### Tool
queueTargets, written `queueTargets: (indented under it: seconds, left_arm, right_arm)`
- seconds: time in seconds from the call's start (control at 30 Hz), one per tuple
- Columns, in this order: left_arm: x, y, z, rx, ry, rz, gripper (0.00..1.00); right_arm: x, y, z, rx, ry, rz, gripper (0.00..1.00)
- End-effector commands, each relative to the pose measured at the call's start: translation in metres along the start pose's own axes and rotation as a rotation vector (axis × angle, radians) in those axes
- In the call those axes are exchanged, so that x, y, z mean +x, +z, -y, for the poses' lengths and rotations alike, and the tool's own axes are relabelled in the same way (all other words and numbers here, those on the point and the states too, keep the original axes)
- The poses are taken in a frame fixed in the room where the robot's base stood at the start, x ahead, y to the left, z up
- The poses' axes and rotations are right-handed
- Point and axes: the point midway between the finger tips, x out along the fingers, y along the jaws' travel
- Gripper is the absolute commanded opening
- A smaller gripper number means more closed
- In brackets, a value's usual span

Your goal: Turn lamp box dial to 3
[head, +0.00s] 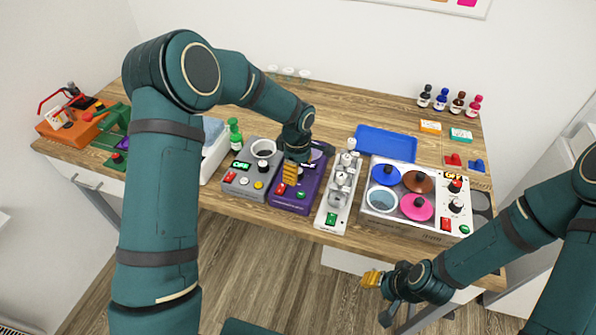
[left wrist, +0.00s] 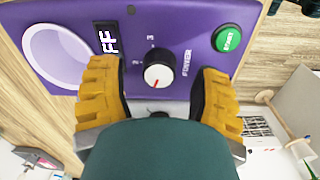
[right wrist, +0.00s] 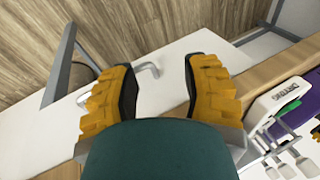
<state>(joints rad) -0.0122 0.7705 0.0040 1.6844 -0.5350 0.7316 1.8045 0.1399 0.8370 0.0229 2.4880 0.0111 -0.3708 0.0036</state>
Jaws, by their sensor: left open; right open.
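The purple box (head: 308,203) stands near the table's front edge, between a grey box and a white device. In the left wrist view its top (left wrist: 205,22) has a black dial (left wrist: 158,70) with a white face and a red mark. The mark points down and slightly left in that picture, away from the digit 3 above the dial. My left gripper (head: 293,172) is open above the box, its yellow fingers on either side of the dial, with gaps showing. In the head view the gripper hides the dial. My right gripper (head: 373,280) is open and empty before the table.
On the purple box are a partly visible display (left wrist: 107,40), a green START button (left wrist: 228,38) and a pale round disc. The grey box (head: 240,184) is close at left, the white device (head: 330,217) at right. A cooktop (head: 375,220) stands farther right.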

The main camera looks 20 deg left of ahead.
Motion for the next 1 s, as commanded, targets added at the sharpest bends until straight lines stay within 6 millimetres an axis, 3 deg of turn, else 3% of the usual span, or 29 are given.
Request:
queueTargets:
  seconds: [0.17, 0.47, 0.63, 1.0]
  left_arm:
    - [0.0104, 0.0001, -0.0002, 0.000, 0.001, 0.001, 0.64]
    - [0.0111, 0.0000, -0.0003, 0.000, 0.001, 0.001, 0.63]
    - [0.0110, 0.0000, -0.0003, 0.000, 0.001, 0.001, 0.03]
    - [0.0113, 0.0001, -0.0003, 0.033, 0.001, 0.001, 0.00]
  right_arm:
    - [0.0002, 0.0000, 0.0000, 0.000, 0.000, 0.000, 0.47]
    - [0.0002, 0.0000, 0.0000, 0.000, 0.000, 0.000, 0.47]
    - [0.0002, 0.0000, 0.0000, 0.000, 0.000, 0.000, 0.47]
    - [0.0021, 0.0002, -0.0007, 0.000, 0.000, 0.000, 0.47]
